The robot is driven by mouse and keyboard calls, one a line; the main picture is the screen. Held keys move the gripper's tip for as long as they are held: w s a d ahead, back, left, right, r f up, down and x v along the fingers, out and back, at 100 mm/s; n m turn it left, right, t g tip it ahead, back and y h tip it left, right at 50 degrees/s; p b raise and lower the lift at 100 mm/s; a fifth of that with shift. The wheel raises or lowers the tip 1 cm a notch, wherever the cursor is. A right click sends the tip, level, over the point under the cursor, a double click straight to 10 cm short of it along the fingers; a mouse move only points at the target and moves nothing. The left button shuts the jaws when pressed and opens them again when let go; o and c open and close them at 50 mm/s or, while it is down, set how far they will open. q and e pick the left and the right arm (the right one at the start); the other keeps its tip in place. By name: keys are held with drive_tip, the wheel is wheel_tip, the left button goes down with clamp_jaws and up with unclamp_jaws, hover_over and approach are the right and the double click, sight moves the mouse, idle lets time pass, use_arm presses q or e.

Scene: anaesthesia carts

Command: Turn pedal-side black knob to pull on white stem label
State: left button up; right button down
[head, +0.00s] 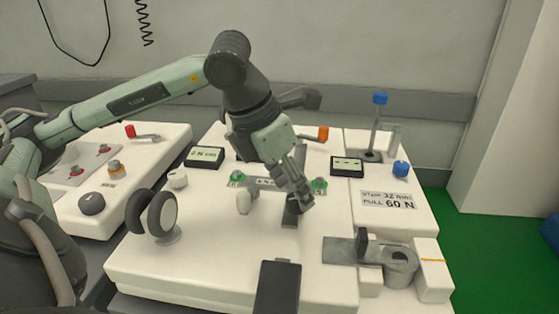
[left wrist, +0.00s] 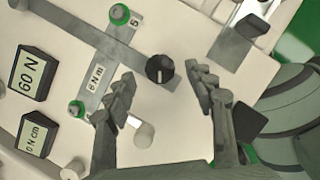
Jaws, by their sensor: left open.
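The black knob (left wrist: 160,68) stands on the white cart top in the left wrist view, with a short pale mark on its face. My left gripper (left wrist: 165,95) is open, with its fingers either side of the knob and apart from it. In the head view my left gripper (head: 303,202) points down over the middle of the cart and largely hides the knob. The white label (head: 388,200) at the right reads roughly "STEM 32 Ncm, PULL 60 N". A black pedal (head: 278,288) is at the front edge. My right gripper is not in view.
A white stub (head: 243,202) and a plate with green-based screws (head: 320,183) lie close to the gripper. Small displays (head: 346,167) stand behind; one reads 60 N in the left wrist view (left wrist: 31,72). A metal clamp (head: 398,265) is at front right. A round wheel (head: 160,214) stands left.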

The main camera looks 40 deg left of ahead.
use_arm(q)
drive_tip(key=v, duration=1)
drive_tip(key=shift+f, duration=0.1)
